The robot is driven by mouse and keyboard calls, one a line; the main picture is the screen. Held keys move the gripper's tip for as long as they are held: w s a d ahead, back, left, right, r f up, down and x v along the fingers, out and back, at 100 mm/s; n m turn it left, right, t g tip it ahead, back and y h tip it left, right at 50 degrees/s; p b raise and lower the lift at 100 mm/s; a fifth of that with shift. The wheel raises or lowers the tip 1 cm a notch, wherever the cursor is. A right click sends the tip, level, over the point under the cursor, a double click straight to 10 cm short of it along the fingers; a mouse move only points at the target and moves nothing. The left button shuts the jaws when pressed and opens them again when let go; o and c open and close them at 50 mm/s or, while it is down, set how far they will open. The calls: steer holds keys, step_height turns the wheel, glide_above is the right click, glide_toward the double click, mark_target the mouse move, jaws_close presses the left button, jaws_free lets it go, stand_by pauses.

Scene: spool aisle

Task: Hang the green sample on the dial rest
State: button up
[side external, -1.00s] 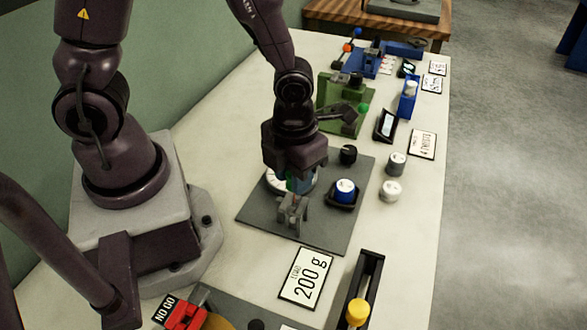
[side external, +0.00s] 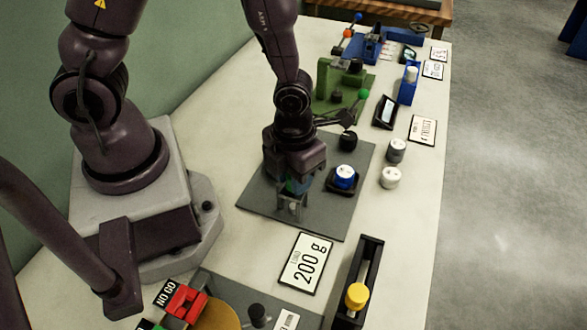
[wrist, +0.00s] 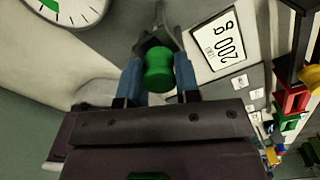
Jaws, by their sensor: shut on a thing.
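The green sample (wrist: 158,72) is a spool-shaped piece held between the blue fingers of my gripper (wrist: 158,84) in the wrist view. In the side view my gripper (side external: 297,187) points down over a dark grey plate (side external: 325,218), and only a bit of green shows between its fingers. The dial rest, a grey forked bracket (side external: 291,204), stands right below and in front of the fingers. The bracket (wrist: 158,38) shows just beyond the sample in the wrist view; I cannot tell whether they touch. The white dial face (wrist: 68,8) is partly in view, upper left.
A blue and white spool (side external: 345,177) sits in a black holder right of my gripper, with a black knob (side external: 348,139) behind it. A 200 g card (side external: 306,263) and a black rack with a yellow spool (side external: 357,296) lie in front.

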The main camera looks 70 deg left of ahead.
steer(key=shift+f, duration=0.2)
steer(key=o, duration=1)
steer(key=shift+c, duration=0.2)
steer(key=shift+r, duration=0.15)
step_height(320, 180, up, 13)
